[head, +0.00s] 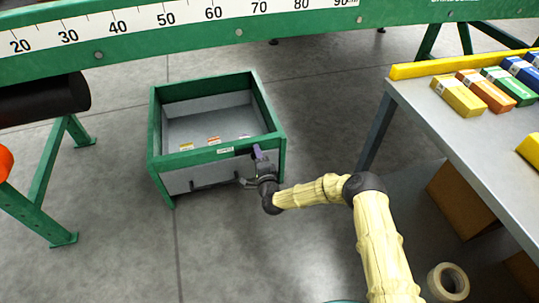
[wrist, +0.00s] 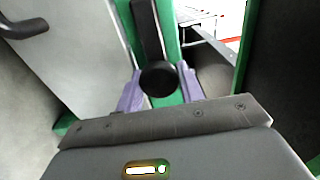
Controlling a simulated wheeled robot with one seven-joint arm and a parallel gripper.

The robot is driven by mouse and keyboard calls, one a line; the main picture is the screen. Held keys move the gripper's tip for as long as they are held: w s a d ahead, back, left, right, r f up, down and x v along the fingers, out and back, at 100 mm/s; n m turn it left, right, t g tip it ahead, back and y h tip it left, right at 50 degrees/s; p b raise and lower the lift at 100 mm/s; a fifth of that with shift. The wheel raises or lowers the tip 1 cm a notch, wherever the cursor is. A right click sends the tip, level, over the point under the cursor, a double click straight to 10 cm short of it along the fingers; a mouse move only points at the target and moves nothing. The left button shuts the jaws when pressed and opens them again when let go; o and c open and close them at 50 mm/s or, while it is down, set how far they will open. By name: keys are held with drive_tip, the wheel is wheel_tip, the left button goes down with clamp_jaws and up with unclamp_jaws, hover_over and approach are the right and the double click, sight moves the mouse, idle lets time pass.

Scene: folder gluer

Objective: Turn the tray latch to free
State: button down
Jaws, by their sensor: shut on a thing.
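The tray (head: 152,130) is an open box with a green frame and grey panels, standing on the floor at the middle left of the head view. The tray latch is a black lever with a round knob (wrist: 158,78) on the green frame in the wrist view. In the head view the dark lever (head: 243,152) lies near the tray's front right corner. My gripper (wrist: 161,84) has its purple fingers on both sides of the knob, shut on it. In the head view my gripper (head: 257,153) partly hides the latch.
A dark bar handle (head: 210,184) crosses the tray's front panel. Small coloured labels or items show inside the tray. A grey table (head: 440,112) with several coloured boxes stands at right. A tape roll (head: 448,282) lies on the floor. A green scaled beam (head: 180,30) crosses the top.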

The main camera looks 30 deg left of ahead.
drive_tip(key=shift+s+f, duration=0.2)
drive_tip(key=shift+f, duration=0.1)
drive_tip(key=c, duration=1)
unclamp_jaws()
drive_tip(key=shift+o, duration=0.2)
drive_tip(key=shift+w+r, duration=0.1)
drive_tip(key=shift+r, duration=0.05)
drive_tip(key=shift+r, duration=0.1)
drive_tip(key=p+v, duration=0.8)
drive_tip(key=v, duration=0.9)
drive_tip(key=shift+d, duration=0.15)
